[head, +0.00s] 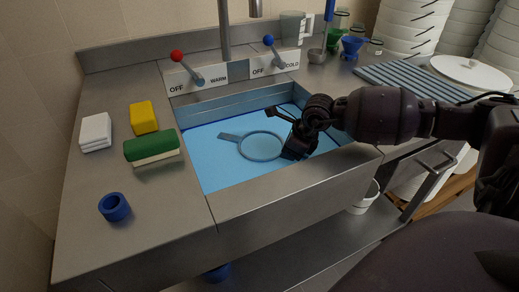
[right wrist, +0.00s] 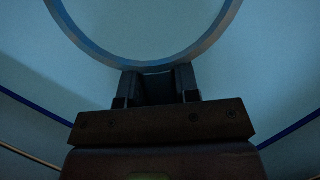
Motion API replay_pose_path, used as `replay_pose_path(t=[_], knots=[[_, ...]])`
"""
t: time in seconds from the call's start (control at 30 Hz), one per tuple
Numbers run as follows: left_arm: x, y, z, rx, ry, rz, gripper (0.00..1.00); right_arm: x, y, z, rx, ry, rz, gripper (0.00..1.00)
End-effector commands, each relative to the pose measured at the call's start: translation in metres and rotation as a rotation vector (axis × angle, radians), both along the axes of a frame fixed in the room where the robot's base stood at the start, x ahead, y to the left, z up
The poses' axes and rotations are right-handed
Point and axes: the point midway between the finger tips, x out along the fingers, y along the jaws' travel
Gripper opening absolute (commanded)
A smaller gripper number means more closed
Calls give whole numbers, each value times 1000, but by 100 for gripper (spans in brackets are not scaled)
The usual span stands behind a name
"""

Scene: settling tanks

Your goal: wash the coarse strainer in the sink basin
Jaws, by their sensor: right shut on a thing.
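The coarse strainer (head: 240,142), a thin round ring with a short flat handle pointing left, is down in the sink basin (head: 285,193). Blue water covers the basin floor; I cannot tell whether the strainer is under its surface. My right gripper (head: 292,149) reaches in from the right and is shut on the right side of the ring. In the right wrist view the fingers (right wrist: 157,84) close on the near edge of the ring (right wrist: 150,62). My left gripper is not in view.
A red-knobbed warm lever (head: 178,57) and blue-knobbed cold lever (head: 269,41) stand behind the basin. A ribbed drainboard (head: 412,82) lies right.

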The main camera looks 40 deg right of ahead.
Motion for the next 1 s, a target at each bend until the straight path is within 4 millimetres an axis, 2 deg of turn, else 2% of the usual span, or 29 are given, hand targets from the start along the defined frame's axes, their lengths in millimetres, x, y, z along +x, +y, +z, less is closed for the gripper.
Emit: replay_pose_path(t=[0.27, 1.0], knots=[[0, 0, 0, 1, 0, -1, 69, 0, 0, 1, 1, -2, 1, 2], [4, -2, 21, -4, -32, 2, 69, 1, 0, 51, 0, -6, 1, 2]])
